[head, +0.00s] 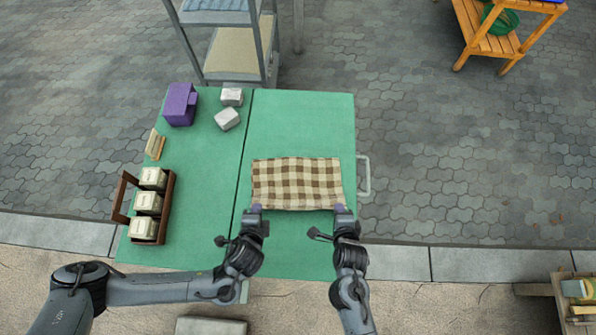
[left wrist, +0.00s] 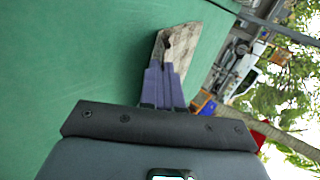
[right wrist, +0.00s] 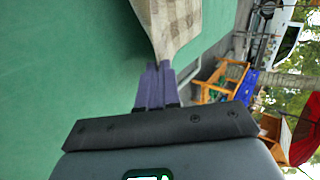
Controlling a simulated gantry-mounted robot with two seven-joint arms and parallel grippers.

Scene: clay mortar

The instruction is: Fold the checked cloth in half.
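The brown-and-cream checked cloth (head: 297,180) lies spread on the right part of the green table, with slightly wavy edges. My left gripper (head: 255,208) is at its near left corner; in the left wrist view its purple fingers (left wrist: 165,70) are together, with the bunched cloth (left wrist: 178,42) at their tips. My right gripper (head: 340,208) is at its near right corner; in the right wrist view its fingers (right wrist: 156,70) are closed on the cloth's pointed corner (right wrist: 165,40). I cannot tell how far the near edge is off the table.
The green table (head: 300,120) has a dark seam left of the cloth. A wooden carrier (head: 168,205) with white jars, a purple block (head: 180,104), grey-white blocks (head: 228,118) and a small tan piece (head: 155,144) stand left. The table beyond the cloth is clear.

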